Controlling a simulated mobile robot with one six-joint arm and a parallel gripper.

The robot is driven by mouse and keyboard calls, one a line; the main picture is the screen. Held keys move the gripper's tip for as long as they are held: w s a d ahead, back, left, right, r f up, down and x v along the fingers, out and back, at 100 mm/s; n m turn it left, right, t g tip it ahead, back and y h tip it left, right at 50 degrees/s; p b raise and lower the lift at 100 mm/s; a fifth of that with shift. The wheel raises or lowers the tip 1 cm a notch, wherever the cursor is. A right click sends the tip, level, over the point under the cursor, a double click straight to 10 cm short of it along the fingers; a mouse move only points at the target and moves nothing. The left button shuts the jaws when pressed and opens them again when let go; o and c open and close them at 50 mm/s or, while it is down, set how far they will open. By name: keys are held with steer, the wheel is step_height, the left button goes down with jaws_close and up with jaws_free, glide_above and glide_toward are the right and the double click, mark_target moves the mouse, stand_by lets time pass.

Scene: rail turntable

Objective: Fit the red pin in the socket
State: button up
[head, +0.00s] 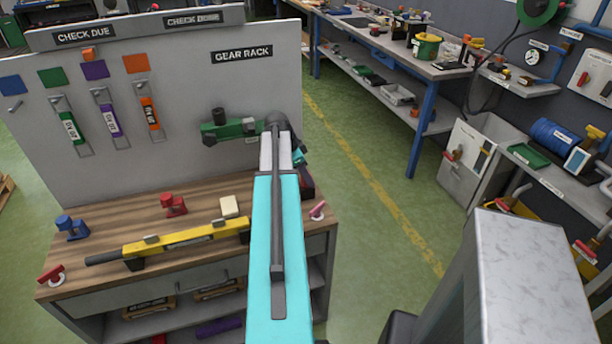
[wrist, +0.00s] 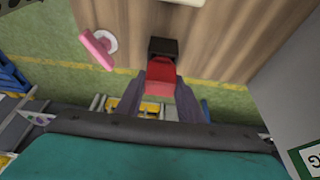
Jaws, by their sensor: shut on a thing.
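In the wrist view my gripper (wrist: 161,92) is shut on the red pin (wrist: 161,70), which sits between its two grey fingers. A dark square block (wrist: 163,46) shows right at the pin's far end, over the wooden bench top. I cannot tell whether this block is the socket or part of the pin, nor whether the pin is inserted. In the head view my arm covers most of the gripper. A dark reddish piece (head: 307,186) shows just right of the arm at the bench's right end.
A pink-handled knob (wrist: 97,48) on a white round base stands close by, also in the head view (head: 317,210). The workbench (head: 120,212) bears a yellow bar tool (head: 185,236), a cream block (head: 229,206), and red (head: 173,204) and blue (head: 71,227) fixtures. A grey tool board (head: 190,170) stands behind.

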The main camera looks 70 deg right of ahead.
steer(key=shift+r+p, duration=0.35)
steer(key=shift+r, duration=0.45)
stand_by(0.8)
steer(key=shift+r+p, duration=1.25)
steer(key=shift+r, duration=1.45)
steer(key=shift+r, duration=0.35)
steer(key=shift+r+p, duration=1.3)
steer(key=shift+r, duration=1.05)
steer(key=w+a+r+n+t+h+b, duration=0.15)
steer(key=w+a+n, duration=0.55)
steer(key=w+a, duration=0.75)
steer(key=w+a+r+n+t+b, duration=0.1)
steer(key=w+a+r+n+t, duration=0.35)
steer(key=w+a, duration=1)
steer(key=w+a+n+y+b, duration=0.1)
steer(key=w+a+n, duration=0.3)
steer(key=a, duration=0.8)
steer(key=w+a+n+t+y+b, duration=0.1)
steer(key=w+a+n+y, duration=0.1)
steer(key=a+n, duration=0.5)
steer(key=w+a+n+t+y+b, duration=0.1)
steer(key=w+a+n, duration=0.4)
steer(key=a, duration=1.4)
steer(key=shift+w+r+n, duration=0.2)
steer(key=shift+w+n, duration=0.15)
